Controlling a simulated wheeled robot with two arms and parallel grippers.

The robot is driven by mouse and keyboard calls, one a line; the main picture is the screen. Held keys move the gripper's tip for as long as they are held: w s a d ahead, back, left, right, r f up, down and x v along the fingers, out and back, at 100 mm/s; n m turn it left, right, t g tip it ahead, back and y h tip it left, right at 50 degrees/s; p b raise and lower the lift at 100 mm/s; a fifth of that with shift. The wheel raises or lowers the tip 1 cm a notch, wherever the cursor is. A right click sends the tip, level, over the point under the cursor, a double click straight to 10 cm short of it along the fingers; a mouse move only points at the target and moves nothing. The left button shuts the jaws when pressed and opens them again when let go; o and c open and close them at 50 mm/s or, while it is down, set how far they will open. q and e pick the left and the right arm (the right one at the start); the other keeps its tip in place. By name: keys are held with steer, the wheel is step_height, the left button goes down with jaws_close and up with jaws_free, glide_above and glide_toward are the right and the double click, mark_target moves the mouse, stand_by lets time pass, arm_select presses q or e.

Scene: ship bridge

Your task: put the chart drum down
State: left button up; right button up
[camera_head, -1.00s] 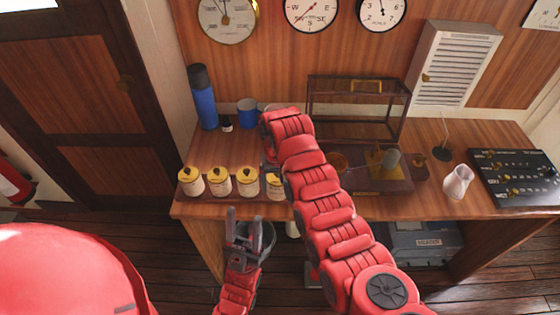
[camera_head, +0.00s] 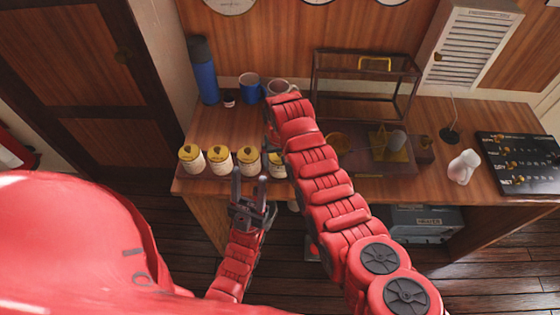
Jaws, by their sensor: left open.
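A short grey cylinder (camera_head: 397,140), which looks like the chart drum, rests by a brass mechanism (camera_head: 380,148) on a dark wooden base (camera_head: 362,172) on the desk. My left gripper (camera_head: 249,182) is open and empty at the desk's front edge, close to the yellow-topped jars and well left of the cylinder. My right arm reaches across the desk's middle. Only a dark bit of my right gripper (camera_head: 268,143) shows beside the arm; its jaws are hidden, and I cannot tell if they hold anything.
Several yellow-topped jars (camera_head: 220,160) line the desk's front left. A blue bottle (camera_head: 204,72), blue mug (camera_head: 249,88) and another cup (camera_head: 278,88) stand behind. A framed glass case (camera_head: 365,75) stands at the back. A white vessel (camera_head: 463,166) and black panel (camera_head: 522,163) are right.

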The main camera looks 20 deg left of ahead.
steer(key=shift+o, duration=0.5)
steer(key=shift+w, duration=0.15)
steer(key=shift+r, duration=0.2)
step_height(320, 180, up, 4)
steer(key=shift+w+r+b, duration=0.1)
steer(key=shift+b, duration=0.85)
step_height(320, 180, up, 6)
steer(key=p, duration=0.2)
steer(key=shift+p, duration=0.4)
steer(key=shift+s+d+r+p, duration=0.15)
steer(key=shift+r+p, duration=0.25)
steer(key=shift+r, duration=0.5)
steer(key=shift+s, duration=0.1)
